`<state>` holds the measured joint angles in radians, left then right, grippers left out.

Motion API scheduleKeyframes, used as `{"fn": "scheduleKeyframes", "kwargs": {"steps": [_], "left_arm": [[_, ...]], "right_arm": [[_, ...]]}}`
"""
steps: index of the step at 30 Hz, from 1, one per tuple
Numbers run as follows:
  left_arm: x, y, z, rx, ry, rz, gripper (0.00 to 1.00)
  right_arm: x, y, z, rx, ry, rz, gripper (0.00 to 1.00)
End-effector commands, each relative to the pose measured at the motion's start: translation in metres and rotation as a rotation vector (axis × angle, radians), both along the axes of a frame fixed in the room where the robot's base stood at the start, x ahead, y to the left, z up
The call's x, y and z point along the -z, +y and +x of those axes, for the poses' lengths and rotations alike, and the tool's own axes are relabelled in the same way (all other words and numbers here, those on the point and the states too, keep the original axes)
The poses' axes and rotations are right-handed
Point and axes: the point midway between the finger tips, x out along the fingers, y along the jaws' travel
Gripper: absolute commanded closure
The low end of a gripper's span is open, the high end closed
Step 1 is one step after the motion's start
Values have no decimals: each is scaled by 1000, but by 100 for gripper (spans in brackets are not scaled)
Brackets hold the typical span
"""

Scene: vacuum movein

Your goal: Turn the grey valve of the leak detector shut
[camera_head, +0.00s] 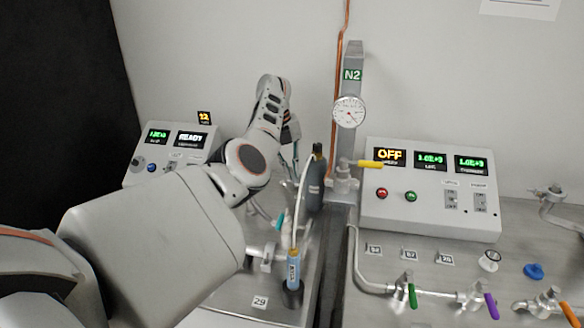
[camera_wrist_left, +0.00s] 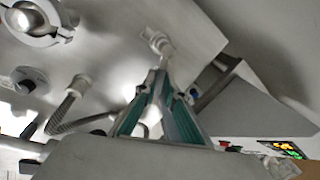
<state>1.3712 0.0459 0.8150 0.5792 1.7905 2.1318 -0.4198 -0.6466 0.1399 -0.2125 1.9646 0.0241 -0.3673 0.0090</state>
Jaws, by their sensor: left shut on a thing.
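My left arm reaches in from the left in the head view, and my left gripper (camera_head: 290,165) is at its far end, partly hidden by its own links. In the left wrist view its two teal-padded fingers (camera_wrist_left: 162,78) point away and come together at a small pale grey fitting (camera_wrist_left: 157,42) on the metal surface. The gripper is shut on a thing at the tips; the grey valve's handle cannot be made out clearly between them. The leak detector appears to be the left grey box (camera_head: 168,158), whose display reads READY. My right gripper is not in view.
A control box (camera_head: 430,205) with an OFF display and coloured valve handles are at right.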

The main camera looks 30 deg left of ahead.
Motion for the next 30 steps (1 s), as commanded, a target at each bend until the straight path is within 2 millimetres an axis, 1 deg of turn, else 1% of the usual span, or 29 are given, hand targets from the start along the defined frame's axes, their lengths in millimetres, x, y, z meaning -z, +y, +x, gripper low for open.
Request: {"fn": "scheduleKeyframes", "kwargs": {"steps": [2,6,9,18,30], "left_arm": [[-1,2,0,71,-2,-2,100],[2,6,-2,193,-3,-2,100],[3,8,-2,247,-1,1,100],[3,12,-4,341,-1,2,100],[1,16,-4,415,-1,2,100]], "right_arm": [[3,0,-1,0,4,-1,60],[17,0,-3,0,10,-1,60],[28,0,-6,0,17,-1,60],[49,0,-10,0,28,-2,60],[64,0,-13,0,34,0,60]]}}
